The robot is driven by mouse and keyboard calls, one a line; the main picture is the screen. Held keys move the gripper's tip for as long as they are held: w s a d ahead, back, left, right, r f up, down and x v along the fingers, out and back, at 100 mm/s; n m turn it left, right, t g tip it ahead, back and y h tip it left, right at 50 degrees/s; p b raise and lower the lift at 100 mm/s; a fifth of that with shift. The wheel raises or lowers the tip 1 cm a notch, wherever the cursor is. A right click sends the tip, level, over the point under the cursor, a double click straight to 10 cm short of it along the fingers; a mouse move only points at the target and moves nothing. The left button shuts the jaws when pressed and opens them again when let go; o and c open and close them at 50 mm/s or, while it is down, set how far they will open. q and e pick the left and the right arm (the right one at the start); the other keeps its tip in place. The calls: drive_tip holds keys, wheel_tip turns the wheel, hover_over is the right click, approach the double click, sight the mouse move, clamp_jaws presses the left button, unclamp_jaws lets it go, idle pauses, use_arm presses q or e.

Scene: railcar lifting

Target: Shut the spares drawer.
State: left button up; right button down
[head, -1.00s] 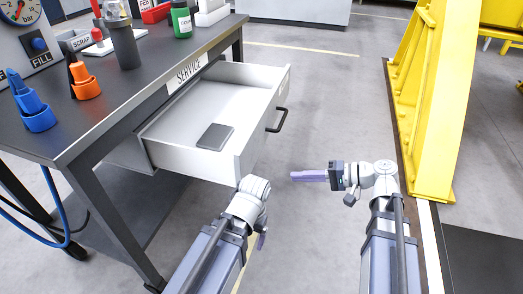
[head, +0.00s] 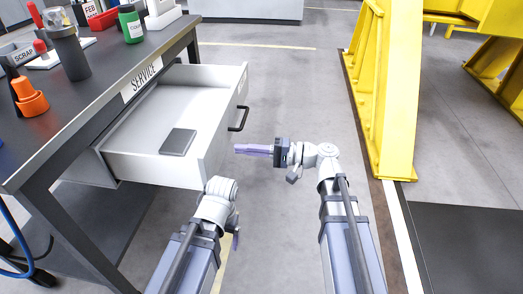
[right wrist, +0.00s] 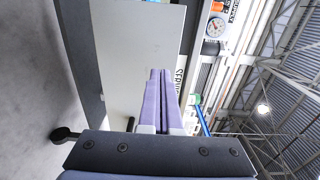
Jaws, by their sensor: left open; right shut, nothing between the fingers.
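The spares drawer (head: 135,165) is a light grey drawer pulled well out from under the dark workbench, with a dark grey flat block (head: 178,142) inside. Its front has a black handle (head: 239,119). My right gripper (head: 238,149) is shut and empty. Its purple fingers point left at the drawer front, just below the handle in the picture; I cannot tell whether they touch. In the right wrist view these fingers (right wrist: 160,95) lie before a pale panel, likely the drawer front. My left gripper (head: 235,241) is low, near the drawer's near corner, mostly hidden by its wrist.
The workbench (head: 75,118) marked SERVICE carries bottles, an orange holder and a red bin. A yellow frame (head: 378,100) stands on the right. The floor (head: 290,85) between bench and frame is clear.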

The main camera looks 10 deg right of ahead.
sight(214, 146)
drive_tip(key=shift+x, duration=2.8)
drive_tip(key=shift+a, duration=0.1)
